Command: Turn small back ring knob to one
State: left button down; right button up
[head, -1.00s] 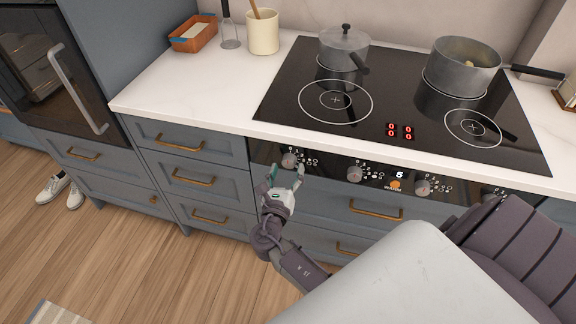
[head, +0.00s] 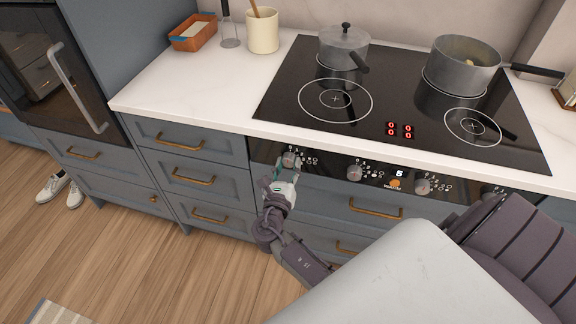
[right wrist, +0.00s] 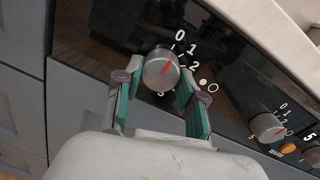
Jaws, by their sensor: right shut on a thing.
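The leftmost knob (head: 289,159) on the black control panel is a grey round dial; it also shows in the right wrist view (right wrist: 160,70). My left gripper is not in view.
More knobs line the panel to the right, the nearest being the second knob (head: 355,173), beside a lit display and an orange button (head: 395,184). A lidded pot (head: 343,50) and an open saucepan (head: 462,70) stand on the hob (head: 300,75). Drawers (head: 195,178) lie left and below.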

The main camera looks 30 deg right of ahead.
jog(key=shift+f+m+b, duration=0.2)
jog(key=shift+m+b, duration=0.95)
jog(key=shift+m, duration=0.45)
jog(key=shift+w+a+r+m+b, duration=0.1)
jog(key=shift+m+b, duration=0.7)
jog(key=shift+m, duration=0.5)
jog(key=o, duration=1.1)
jog(key=shift+o, duration=0.2)
jog(key=v, duration=1.2)
